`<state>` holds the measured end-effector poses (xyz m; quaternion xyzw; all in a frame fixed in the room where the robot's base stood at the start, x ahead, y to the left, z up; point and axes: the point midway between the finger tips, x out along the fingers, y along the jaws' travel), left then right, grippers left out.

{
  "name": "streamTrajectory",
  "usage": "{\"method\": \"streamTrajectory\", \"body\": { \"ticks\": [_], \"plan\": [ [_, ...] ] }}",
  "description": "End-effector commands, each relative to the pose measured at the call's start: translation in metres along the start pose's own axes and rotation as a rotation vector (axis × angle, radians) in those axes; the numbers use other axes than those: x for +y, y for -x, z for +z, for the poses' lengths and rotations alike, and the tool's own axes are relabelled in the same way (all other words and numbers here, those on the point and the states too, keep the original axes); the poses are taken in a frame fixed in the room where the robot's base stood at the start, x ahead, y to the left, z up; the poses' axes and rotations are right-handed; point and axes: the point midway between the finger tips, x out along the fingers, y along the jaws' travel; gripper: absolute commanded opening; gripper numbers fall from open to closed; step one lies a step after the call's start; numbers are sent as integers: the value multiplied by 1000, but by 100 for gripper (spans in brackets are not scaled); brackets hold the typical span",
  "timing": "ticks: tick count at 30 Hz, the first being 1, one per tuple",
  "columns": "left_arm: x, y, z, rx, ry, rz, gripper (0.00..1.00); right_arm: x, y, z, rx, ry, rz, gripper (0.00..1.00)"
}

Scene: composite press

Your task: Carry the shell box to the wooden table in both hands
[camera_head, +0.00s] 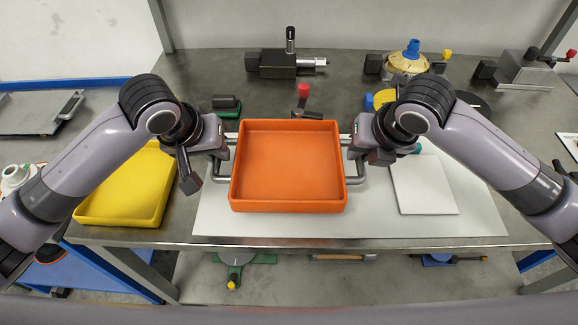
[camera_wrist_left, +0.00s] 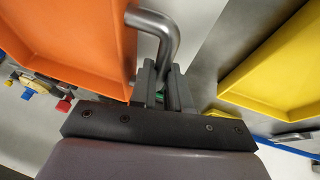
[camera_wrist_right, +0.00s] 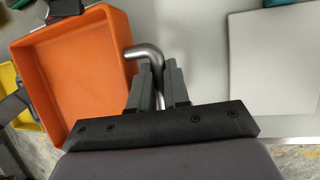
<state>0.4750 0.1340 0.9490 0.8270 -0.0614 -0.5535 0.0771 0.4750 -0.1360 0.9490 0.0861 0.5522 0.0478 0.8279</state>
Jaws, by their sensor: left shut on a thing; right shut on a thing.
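The shell box is an open, empty orange tray (camera_head: 288,165) with a metal bar handle on each side. It is over the white sheet on the metal bench, and I cannot tell whether it touches the sheet. My left gripper (camera_head: 222,152) is shut on the left handle, which shows between its fingers in the left wrist view (camera_wrist_left: 165,45). My right gripper (camera_head: 354,152) is shut on the right handle, seen in the right wrist view (camera_wrist_right: 148,58). The orange box also shows in the right wrist view (camera_wrist_right: 85,65). No wooden table is clearly visible.
A yellow tray (camera_head: 125,207) lies left of the box. A white square plate (camera_head: 424,185) lies to the right. Behind stand a black device (camera_head: 285,62), a red-knobbed part (camera_head: 303,92) and a yellow round device (camera_head: 406,65). A lower shelf (camera_head: 300,280) holds tools.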

Motion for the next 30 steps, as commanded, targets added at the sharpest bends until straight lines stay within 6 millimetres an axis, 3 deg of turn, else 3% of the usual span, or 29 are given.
{"method": "streamTrajectory", "body": {
  "ticks": [23, 30],
  "plan": [
    [1, 6, -2, 1, 0, 0, 0, 1, 6, 3, -1, 0, 0, 0],
    [5, 22, -6, 3, 1, 2, 0, 4, 22, 6, -5, 0, 1, 0]
  ]
}}
